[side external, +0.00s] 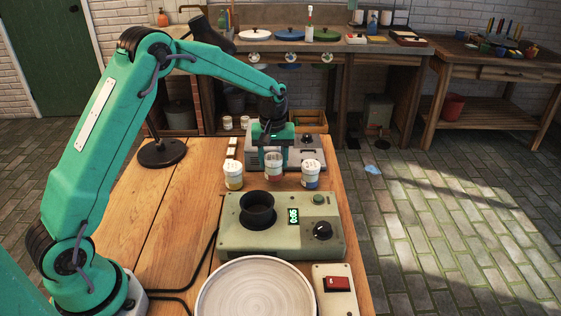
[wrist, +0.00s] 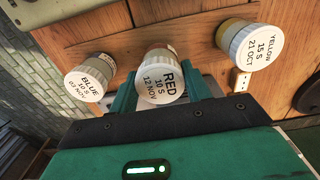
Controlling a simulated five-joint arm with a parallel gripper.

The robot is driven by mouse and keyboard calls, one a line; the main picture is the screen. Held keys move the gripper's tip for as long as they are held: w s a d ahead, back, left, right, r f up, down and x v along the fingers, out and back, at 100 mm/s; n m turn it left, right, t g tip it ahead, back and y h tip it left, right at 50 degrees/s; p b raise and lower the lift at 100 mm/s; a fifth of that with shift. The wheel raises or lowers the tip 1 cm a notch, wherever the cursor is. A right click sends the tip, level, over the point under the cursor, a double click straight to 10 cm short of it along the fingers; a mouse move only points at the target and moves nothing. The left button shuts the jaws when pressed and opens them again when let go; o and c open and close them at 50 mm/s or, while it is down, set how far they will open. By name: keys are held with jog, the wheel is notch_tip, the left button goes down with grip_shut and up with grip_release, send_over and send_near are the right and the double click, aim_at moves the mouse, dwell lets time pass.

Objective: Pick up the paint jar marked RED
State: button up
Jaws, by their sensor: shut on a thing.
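The jar marked RED (side external: 273,171) has a white lid and stands in the middle of a row of three paint jars. In the wrist view its lid (wrist: 161,86) reads "RED 10 S 12 NOV". My gripper (side external: 273,155) is shut on this jar, with a green finger on either side of it. I cannot tell whether its base touches the table. The yellow jar (side external: 233,175) is on the left in the side view, and the blue jar (side external: 311,175) is on the right. Both stand apart from my fingers.
A pale green machine (side external: 232,242) with a black cup (side external: 258,210) and a display stands in front of the jars. A round plate (side external: 256,292) and a red switch box (side external: 337,284) are nearer. A grey box (side external: 312,145) is behind. The table's left side is mostly clear.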

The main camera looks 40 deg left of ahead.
jog(key=shift+r, duration=0.9)
jog(key=s+d+r, duration=0.5)
jog(key=d+r, duration=0.1)
jog(key=d, duration=0.4)
jog(key=shift+d+r, duration=0.25)
jog(key=shift+r, duration=0.15)
jog(key=shift+s, duration=0.15)
